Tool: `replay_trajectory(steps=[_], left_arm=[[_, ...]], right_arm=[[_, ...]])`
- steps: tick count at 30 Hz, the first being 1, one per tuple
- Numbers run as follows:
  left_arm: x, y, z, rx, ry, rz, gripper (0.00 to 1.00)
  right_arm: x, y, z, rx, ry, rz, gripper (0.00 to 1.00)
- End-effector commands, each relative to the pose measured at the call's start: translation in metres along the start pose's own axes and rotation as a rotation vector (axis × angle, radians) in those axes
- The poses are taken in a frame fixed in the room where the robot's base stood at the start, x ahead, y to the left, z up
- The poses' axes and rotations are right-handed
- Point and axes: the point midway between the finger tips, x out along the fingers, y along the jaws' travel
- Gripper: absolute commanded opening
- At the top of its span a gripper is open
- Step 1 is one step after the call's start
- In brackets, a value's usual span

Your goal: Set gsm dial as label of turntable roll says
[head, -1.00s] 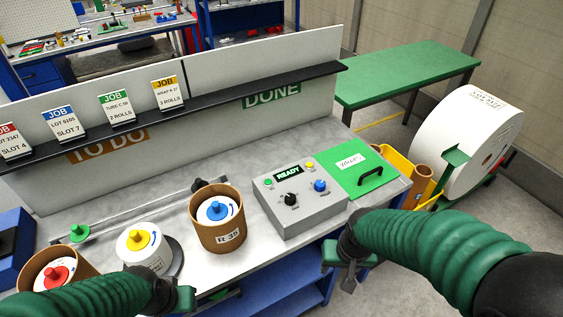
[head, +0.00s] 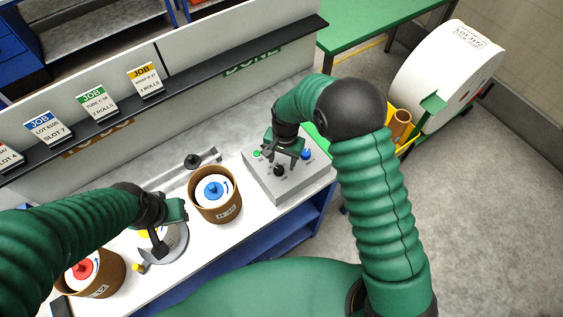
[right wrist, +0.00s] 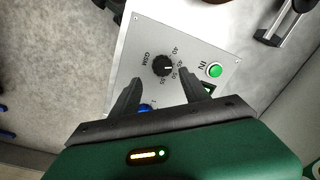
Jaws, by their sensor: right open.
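The gsm dial is a black knob (right wrist: 163,66) on the grey control box (head: 315,174), with numbers from 40 to 55 beside it. It also shows in the head view (head: 280,171). Its exact setting is hard to read. My right gripper (right wrist: 162,76) is open above the box, its fingers to either side of the dial and apart from it. It also shows in the head view (head: 288,152). My left gripper (head: 162,240) is over the turntable (head: 177,246) and mostly hides the roll there; its jaws are unclear. I cannot read that roll's label.
A blue knob (head: 307,154) and a green button (right wrist: 215,71) are near the dial. Brown tubs with a blue-centred roll (head: 214,190) and a red-centred roll (head: 84,270) stand on the bench. Job cards (head: 97,105) line the shelf. A large white roll (head: 447,72) stands at right.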

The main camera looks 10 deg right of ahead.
Motion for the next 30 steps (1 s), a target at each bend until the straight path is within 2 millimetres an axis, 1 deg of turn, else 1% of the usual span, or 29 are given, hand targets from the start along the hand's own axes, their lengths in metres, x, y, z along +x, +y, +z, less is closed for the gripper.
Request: replay_trajectory(steps=[1, 3, 6, 10, 16, 28, 30], left_arm=[[-0.006, 0.0, -0.001, 0.0, 0.0, 0.0, 0.36], [-0.008, 0.0, -0.002, -0.001, 0.0, 0.0, 0.36], [-0.01, 0.0, -0.002, -0.001, 0.0, 0.0, 0.36], [-0.011, 0.0, -0.003, -0.001, 0.0, 0.0, 0.36], [-0.01, 0.0, -0.002, -0.001, 0.0, 0.0, 0.36], [-0.01, 0.0, -0.002, -0.001, 0.0, 0.0, 0.36], [-0.01, 0.0, -0.002, -0.001, 0.0, 0.0, 0.36]], right_arm=[[0.009, 0.0, 0.002, -0.001, -0.003, 0.003, 0.53], [0.022, -0.001, 0.003, -0.001, -0.001, 0.002, 0.53], [0.034, 0.0, 0.003, -0.002, 0.001, 0.0, 0.53], [0.04, 0.001, 0.002, -0.002, 0.003, -0.003, 0.53], [0.042, 0.001, 0.0, -0.001, 0.001, -0.003, 0.53], [0.041, 0.001, 0.001, -0.001, 0.003, -0.001, 0.01], [0.041, 0.001, 0.001, -0.001, 0.002, -0.001, 0.0]])
